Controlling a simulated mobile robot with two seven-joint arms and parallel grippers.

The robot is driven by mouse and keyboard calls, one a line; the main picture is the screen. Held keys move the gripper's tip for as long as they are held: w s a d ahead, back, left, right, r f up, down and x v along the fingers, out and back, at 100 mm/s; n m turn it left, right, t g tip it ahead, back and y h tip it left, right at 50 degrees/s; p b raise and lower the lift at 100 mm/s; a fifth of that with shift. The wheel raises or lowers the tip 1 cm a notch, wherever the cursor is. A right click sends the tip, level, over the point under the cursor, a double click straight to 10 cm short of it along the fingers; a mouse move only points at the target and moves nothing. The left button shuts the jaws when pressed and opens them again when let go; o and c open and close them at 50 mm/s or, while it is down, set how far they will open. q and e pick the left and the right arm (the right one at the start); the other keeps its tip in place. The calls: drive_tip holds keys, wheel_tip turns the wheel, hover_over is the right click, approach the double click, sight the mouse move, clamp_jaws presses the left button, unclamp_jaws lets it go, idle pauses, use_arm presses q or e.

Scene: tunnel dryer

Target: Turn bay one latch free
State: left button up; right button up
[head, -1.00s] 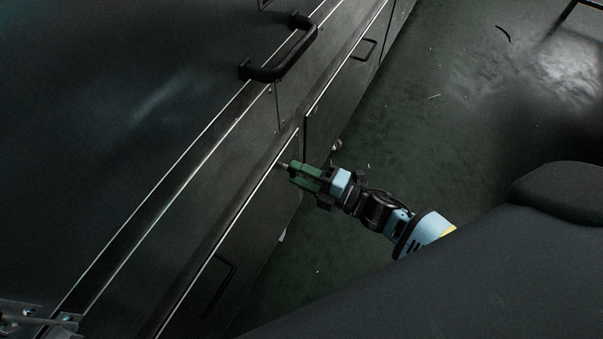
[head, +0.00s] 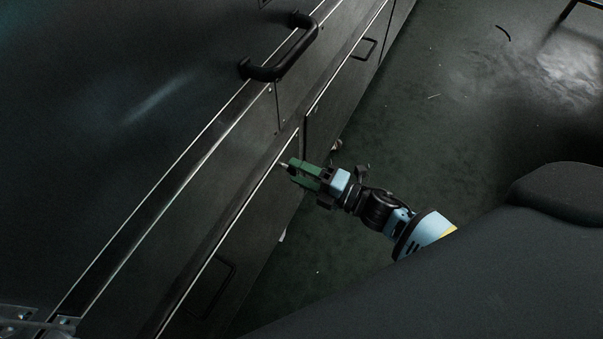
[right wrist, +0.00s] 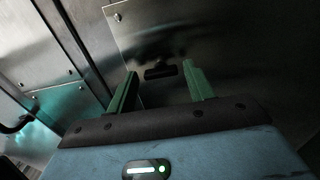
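My right gripper (head: 288,170) has green fingers and sits beside the metal front of the dryer, near a panel edge, in the head view. In the right wrist view the two fingers (right wrist: 158,72) stand apart with a gap between them. A small dark T-shaped piece (right wrist: 160,72), which looks like a latch handle, shows in that gap against a metal panel. I cannot tell whether the fingers touch it. In the head view the piece is not clearly visible. My left gripper is not in view.
A large black door handle (head: 282,58) stands out from the dark panel above. Thin handles sit on the lower panels (head: 364,49). A metal bracket (head: 30,322) is at the bottom left. Dark green floor (head: 430,130) lies open to the right.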

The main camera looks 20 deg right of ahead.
drive_tip(key=shift+o, duration=0.6)
drive_tip(key=shift+s+a, duration=0.1)
drive_tip(key=p+v, duration=0.1)
drive_tip(key=v, duration=0.7)
